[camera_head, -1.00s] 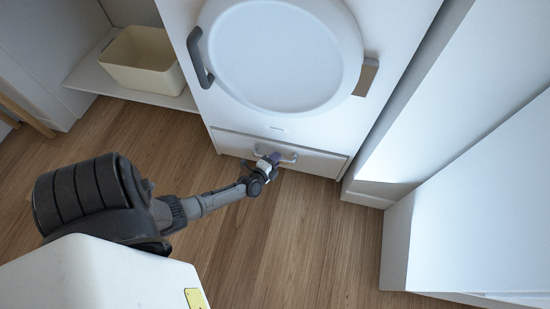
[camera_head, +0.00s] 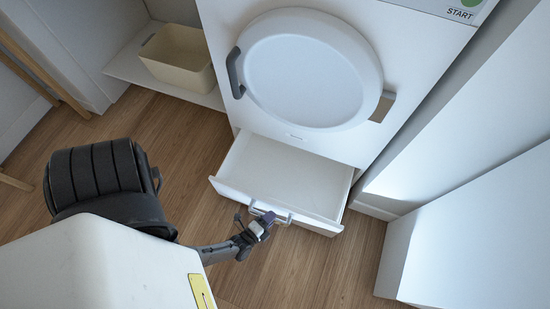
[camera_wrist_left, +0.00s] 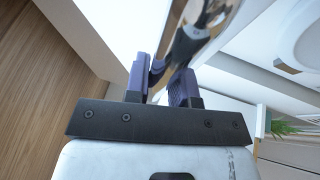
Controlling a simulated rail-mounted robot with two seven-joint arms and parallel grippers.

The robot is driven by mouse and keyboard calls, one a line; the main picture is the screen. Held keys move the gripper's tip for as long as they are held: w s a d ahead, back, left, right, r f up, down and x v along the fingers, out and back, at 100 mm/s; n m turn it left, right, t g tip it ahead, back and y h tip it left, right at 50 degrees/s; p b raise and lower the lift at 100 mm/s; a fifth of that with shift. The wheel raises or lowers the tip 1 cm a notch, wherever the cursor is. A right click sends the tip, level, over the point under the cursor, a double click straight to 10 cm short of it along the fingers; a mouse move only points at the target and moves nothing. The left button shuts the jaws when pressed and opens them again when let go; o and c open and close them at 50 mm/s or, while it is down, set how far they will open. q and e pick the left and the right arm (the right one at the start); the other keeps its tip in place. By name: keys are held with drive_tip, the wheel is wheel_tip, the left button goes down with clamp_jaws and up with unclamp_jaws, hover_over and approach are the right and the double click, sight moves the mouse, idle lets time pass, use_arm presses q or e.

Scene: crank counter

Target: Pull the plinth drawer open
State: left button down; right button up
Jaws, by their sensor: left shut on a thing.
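The white plinth drawer (camera_head: 290,184) juts out from under the washer-like white machine, and its empty inside shows in the head view. A grey bar handle (camera_head: 285,216) sits on its front. My left gripper (camera_head: 262,222) is shut on this handle, near its middle. In the left wrist view, the purple fingers of my left gripper (camera_wrist_left: 165,85) close around the shiny handle bar (camera_wrist_left: 195,35). Part of the handle is hidden by the gripper. My right gripper is not in view.
The white machine (camera_head: 400,50) has a round door (camera_head: 305,70) with a grey handle on its left. A cream bin (camera_head: 178,55) stands on a low shelf at the left. A white cabinet (camera_head: 470,240) stands at the right. Wooden floor is clear in front of the drawer.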

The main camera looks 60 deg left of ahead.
use_arm(q)
drive_tip(key=shift+s+d, duration=0.7)
drive_tip(key=c, duration=1)
unclamp_jaws()
drive_tip(key=shift+s, duration=0.15)
drive_tip(key=p+v, duration=0.3)
drive_tip(key=v, duration=1)
drive_tip(key=shift+s+d+r, duration=0.1)
drive_tip(key=shift+s+d, duration=0.05)
drive_tip(key=shift+s, duration=0.15)
